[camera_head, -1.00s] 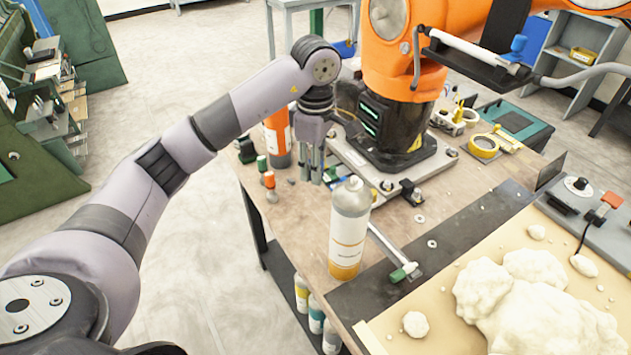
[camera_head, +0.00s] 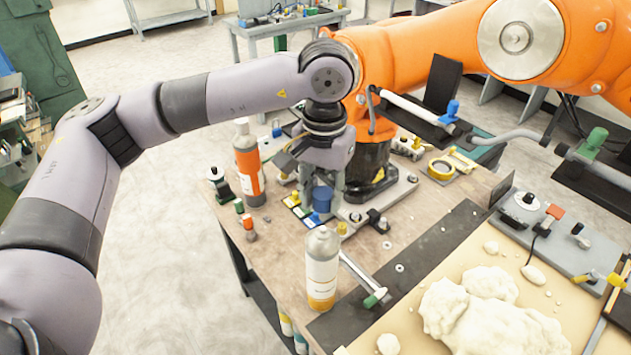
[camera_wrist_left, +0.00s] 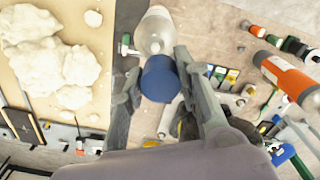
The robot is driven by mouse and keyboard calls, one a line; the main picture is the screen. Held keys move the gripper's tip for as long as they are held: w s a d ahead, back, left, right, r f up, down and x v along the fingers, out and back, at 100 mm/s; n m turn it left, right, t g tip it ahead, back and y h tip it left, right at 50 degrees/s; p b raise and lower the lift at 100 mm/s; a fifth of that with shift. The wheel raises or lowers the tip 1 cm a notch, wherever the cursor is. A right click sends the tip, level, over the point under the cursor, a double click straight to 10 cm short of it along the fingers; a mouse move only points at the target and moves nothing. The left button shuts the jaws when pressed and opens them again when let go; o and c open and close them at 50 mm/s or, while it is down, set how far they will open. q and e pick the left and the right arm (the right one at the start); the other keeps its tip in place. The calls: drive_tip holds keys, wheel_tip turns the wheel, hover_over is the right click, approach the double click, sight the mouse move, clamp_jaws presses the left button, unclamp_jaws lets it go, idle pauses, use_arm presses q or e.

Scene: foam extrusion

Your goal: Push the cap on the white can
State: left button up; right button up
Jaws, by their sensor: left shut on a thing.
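The white can (camera_head: 322,272) stands upright on the table, with a grey top and a yellow band at its base. It also shows in the wrist view (camera_wrist_left: 154,30), partly covered by the blue cap. My left gripper (camera_head: 322,192) is shut on the blue cap (camera_head: 322,200), which sits between its fingers in the wrist view (camera_wrist_left: 160,78). In the head view the cap hangs just above the can's top, with a small gap in the picture. Whether it is centred over the can is hard to tell. My right gripper is not in view.
An orange-labelled bottle (camera_head: 249,170) stands left of my gripper. The large orange robot arm (camera_head: 440,55) rises close behind. A green-handled tool (camera_head: 374,297) lies right of the can. White foam lumps (camera_head: 485,315) lie on the beige board at the front right.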

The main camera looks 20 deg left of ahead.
sight(323, 211)
use_arm(q)
drive_tip(key=shift+s+d+r+m, duration=0.2)
drive_tip(key=shift+s+r+m, duration=0.25)
drive_tip(key=shift+m, duration=0.35)
drive_tip(key=shift+f+b, duration=0.3)
drive_tip(key=shift+f, duration=1.15)
wheel_tip(323, 211, down, 3)
drive_tip(key=shift+r+b, duration=0.15)
drive_tip(key=shift+b, duration=0.8)
drive_tip(key=shift+f+b, duration=0.45)
drive_tip(key=shift+b, duration=0.05)
drive_tip(key=shift+b, duration=0.75)
drive_tip(key=shift+f+b, duration=0.15)
drive_tip(key=shift+b, duration=0.75)
